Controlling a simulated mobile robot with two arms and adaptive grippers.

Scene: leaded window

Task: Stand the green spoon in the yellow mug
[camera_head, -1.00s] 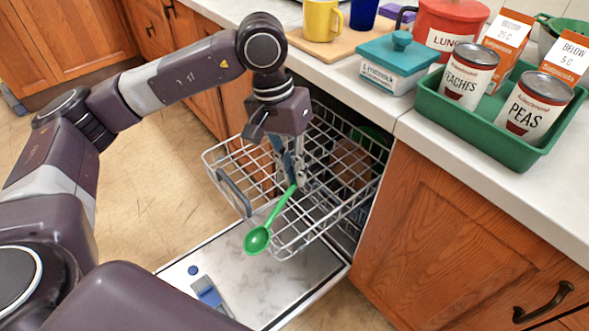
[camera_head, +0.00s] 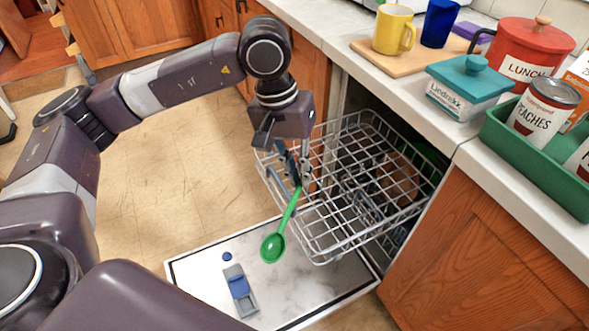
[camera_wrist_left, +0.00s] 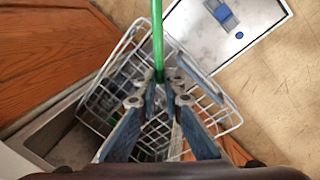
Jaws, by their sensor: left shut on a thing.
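The green spoon (camera_head: 273,247) hangs from my left gripper (camera_head: 299,184) with its bowl down and toward the camera. The gripper is shut on the end of its handle, beside the near left edge of the dish rack. The spoon's handle (camera_wrist_left: 157,38) also shows in the left wrist view, between the fingertips (camera_wrist_left: 160,84); its bowl is out of that frame. The yellow mug (camera_head: 393,30) stands upright on a wooden board on the counter, handle to the right, well beyond and right of the gripper. My right gripper is not in view.
The wire dish rack (camera_head: 345,195) is pulled out above the open dishwasher door (camera_head: 300,295). A blue cup (camera_head: 438,22) stands right of the mug on the board (camera_head: 375,55). A teal-lidded box (camera_head: 465,85), red lunch tin (camera_head: 530,50) and green tray (camera_head: 540,165) line the counter.

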